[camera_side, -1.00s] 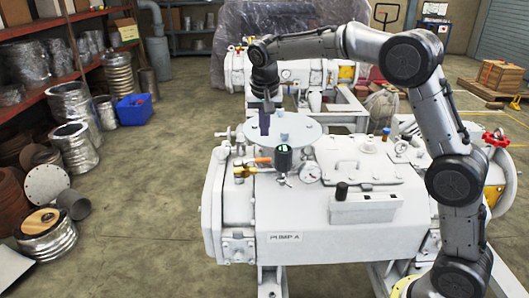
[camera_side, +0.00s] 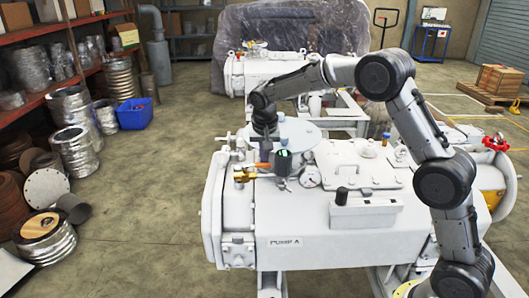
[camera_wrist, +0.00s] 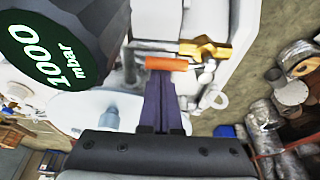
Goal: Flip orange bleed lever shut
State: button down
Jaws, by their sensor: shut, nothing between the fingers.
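The orange bleed lever (camera_side: 262,165) lies roughly level on top of the pump, beside its brass valve (camera_side: 243,176). In the wrist view the lever's orange handle (camera_wrist: 166,63) is just past the fingertips, with the brass valve (camera_wrist: 205,50) up to its right. My gripper (camera_side: 265,155) is shut and empty, pointing down close behind the lever. Its dark purple fingers (camera_wrist: 158,85) sit together below the handle in the wrist view. I cannot tell whether they touch it.
A dark round gauge (camera_wrist: 60,55) reading 1000 mbar stands close to the fingers; it also shows in the side view (camera_side: 283,162). A round white flange (camera_side: 295,133) lies behind. A dial gauge (camera_side: 311,177) is to the right. The pump lid (camera_side: 350,170) is further right.

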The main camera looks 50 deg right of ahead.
jog(key=shift+s+a+m, duration=0.3)
jog(key=shift+s+m, duration=0.05)
jog(key=shift+m, duration=0.45)
jog(key=m, duration=0.1)
jog(key=s+a+m+g, duration=0.1)
jog(key=shift+m+h, duration=0.4)
jog(key=a+m+g, duration=0.3)
jog(key=a+m, duration=0.3)
jog(key=m, duration=0.5)
jog(key=shift+s+a+g, duration=0.15)
jog(key=shift+a+g, duration=0.05)
jog(key=shift+g, duration=0.1)
jog(key=shift+a, duration=0.15)
dwell(0.6)
jog(key=v, duration=1)
jog(key=shift+w+d, duration=0.3)
jog(key=shift+d, duration=0.1)
jog(key=shift+r, duration=0.2)
